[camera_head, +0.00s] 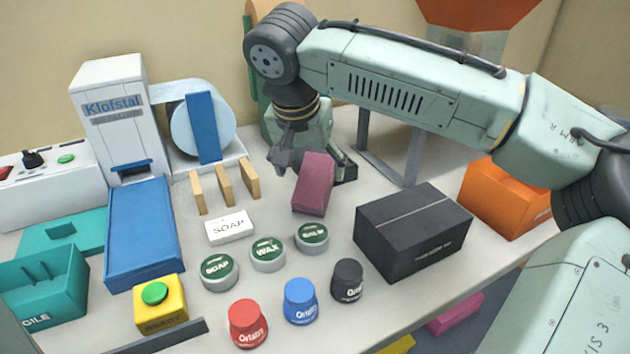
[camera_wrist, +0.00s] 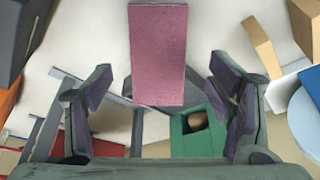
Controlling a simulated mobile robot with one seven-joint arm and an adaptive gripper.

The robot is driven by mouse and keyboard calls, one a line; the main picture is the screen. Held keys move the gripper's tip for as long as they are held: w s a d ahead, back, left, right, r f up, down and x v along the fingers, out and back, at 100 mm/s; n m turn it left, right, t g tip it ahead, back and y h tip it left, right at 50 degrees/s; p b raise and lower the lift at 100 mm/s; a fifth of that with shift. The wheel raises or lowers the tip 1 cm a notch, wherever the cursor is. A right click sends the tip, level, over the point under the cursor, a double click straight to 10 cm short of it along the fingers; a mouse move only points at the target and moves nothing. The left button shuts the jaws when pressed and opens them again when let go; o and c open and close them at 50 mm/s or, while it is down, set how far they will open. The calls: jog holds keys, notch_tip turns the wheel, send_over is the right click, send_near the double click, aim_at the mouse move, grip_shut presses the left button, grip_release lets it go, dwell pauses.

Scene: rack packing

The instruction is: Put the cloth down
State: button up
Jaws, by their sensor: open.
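The cloth is a folded mauve-pink block (camera_head: 313,183) right of the wooden slats in the head view. It appears to lie on the table, though its underside is hidden. In the wrist view the cloth (camera_wrist: 158,50) is at the top centre, its near end close to the gap between the fingers. My gripper (camera_head: 285,158) is just left of and behind the cloth in the head view. In the wrist view my gripper (camera_wrist: 165,88) has its two dark-padded fingers spread wide, with neither pad touching the cloth.
A black box (camera_head: 413,232) stands right of the cloth, with an orange bin (camera_head: 508,198) behind it. Several round tins, including WAX (camera_head: 268,254), and a SOAP box (camera_head: 230,227) are in front and left. Wooden slats (camera_head: 223,185) stand left. A narrow bare strip separates cloth and black box.

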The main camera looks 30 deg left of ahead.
jog(key=shift+p+x, duration=0.5)
jog(key=shift+x, duration=1.85)
jog(key=shift+s+d, duration=0.1)
jog(key=shift+d, duration=0.05)
jog(key=c, duration=1.3)
jog(key=shift+c, duration=0.2)
notch_tip(320, 180, up, 20)
jog(key=b, duration=0.1)
notch_tip(320, 180, up, 8)
jog(key=p, duration=0.6)
send_over(314, 177)
